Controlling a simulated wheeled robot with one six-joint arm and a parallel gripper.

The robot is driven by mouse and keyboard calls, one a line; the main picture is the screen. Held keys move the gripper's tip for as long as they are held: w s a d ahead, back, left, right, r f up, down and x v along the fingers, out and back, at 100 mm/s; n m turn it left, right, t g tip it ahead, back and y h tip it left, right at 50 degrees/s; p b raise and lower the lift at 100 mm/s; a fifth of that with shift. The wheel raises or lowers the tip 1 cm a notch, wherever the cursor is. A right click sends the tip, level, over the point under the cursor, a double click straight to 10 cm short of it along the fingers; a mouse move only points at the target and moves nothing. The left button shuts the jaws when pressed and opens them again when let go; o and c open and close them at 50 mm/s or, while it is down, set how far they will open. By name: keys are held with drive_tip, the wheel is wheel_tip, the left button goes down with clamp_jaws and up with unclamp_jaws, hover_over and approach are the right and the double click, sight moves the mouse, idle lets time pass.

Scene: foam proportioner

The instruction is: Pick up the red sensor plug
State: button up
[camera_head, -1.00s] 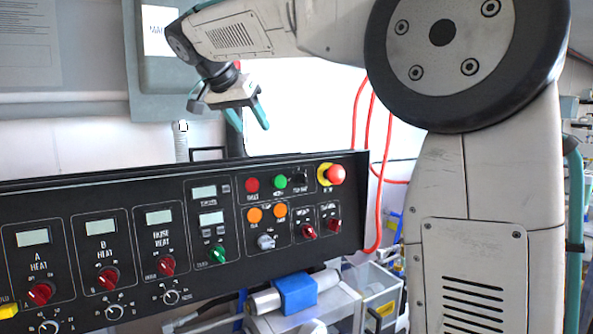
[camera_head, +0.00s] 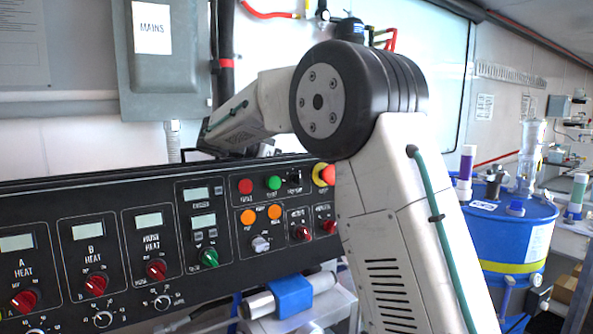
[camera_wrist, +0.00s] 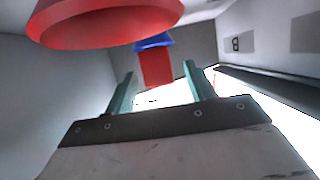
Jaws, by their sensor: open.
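In the wrist view my gripper (camera_wrist: 159,72) is open, its two green fingers apart with nothing held. A red block with a blue top (camera_wrist: 155,66) shows beyond the fingertips, in line with the gap between them. A larger red, round, flared part (camera_wrist: 105,22) is close to the camera at the upper left. I cannot tell for sure which of these is the red sensor plug. In the head view the fingers are hidden low behind the control panel, and no plug can be made out there.
The black control panel (camera_head: 130,195) stands in front of my forearm. A blue drum (camera_head: 515,235) stands at the right.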

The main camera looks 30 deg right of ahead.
drive_tip(key=shift+x, duration=0.85)
drive_tip(key=shift+c, duration=0.3)
drive_tip(key=c, duration=1)
wheel_tip(320, 180, up, 15)
drive_tip(key=shift+a, duration=0.1)
